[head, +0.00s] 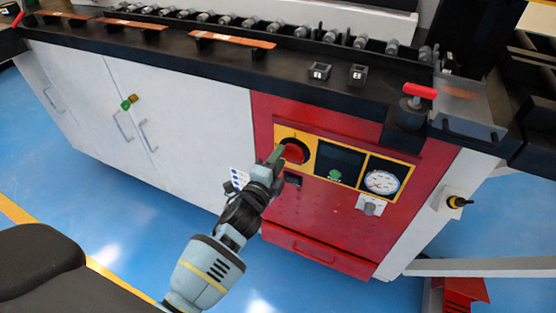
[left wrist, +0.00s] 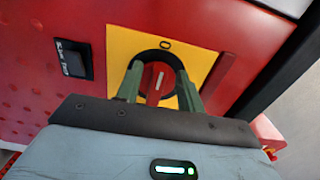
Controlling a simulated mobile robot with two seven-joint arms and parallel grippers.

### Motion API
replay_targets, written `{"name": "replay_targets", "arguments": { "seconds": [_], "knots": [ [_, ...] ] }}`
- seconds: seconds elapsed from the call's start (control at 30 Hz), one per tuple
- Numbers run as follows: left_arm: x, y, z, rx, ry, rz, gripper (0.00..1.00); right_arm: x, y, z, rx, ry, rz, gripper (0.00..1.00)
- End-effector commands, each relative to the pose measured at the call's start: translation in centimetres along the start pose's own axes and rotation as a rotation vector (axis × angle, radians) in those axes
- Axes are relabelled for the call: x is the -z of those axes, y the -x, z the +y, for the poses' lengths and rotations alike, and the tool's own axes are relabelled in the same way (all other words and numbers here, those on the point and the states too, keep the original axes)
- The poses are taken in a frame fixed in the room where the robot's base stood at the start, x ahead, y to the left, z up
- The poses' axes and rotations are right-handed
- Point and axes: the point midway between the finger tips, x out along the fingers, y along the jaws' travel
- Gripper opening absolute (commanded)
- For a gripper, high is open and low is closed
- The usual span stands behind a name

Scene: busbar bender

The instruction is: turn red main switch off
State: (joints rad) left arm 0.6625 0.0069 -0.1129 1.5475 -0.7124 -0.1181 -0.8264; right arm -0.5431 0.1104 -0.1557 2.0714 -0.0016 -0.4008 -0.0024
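The red main switch (head: 295,152) is a round rotary knob on a yellow plate in the red panel of the machine. In the left wrist view the knob (left wrist: 156,82) sits in a black ring, with an "O" printed above it. Its white mark points up, leaning slightly right. My left gripper (head: 277,157) is at the switch. In the left wrist view its two green fingers (left wrist: 160,84) stand apart on either side of the knob, and I see no clear grip on it. The lower part of the knob is hidden by the gripper body. My right gripper is not in view.
Right of the switch are a dark screen with a green button (head: 335,174) and a round gauge (head: 382,182). A black rocker switch (left wrist: 73,58) is beside the yellow plate. A red-handled lever (head: 419,91) stands on the worktop.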

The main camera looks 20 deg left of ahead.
Motion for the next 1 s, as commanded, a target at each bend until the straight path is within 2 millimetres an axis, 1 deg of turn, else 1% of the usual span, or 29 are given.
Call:
{"name": "replay_targets", "arguments": {
  "seconds": [0.13,0.4,0.53,0.7,1.0],
  "knots": [
    [0.0,1.4,0.1,-0.002,-0.001,0.0,0.38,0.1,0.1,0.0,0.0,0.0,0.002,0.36],
    [0.0,5.5,0.1,-0.003,0.0,0.0,0.38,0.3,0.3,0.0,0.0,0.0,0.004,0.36],
    [0.0,6.9,0.1,-0.002,0.001,0.0,0.38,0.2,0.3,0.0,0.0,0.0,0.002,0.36],
    [0.0,7.7,0.1,-0.001,0.001,0.0,0.38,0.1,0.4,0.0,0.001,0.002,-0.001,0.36],
    [0.0,7.7,0.1,-0.001,0.001,0.0,0.38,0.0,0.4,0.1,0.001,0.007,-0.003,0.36]
  ]
}}
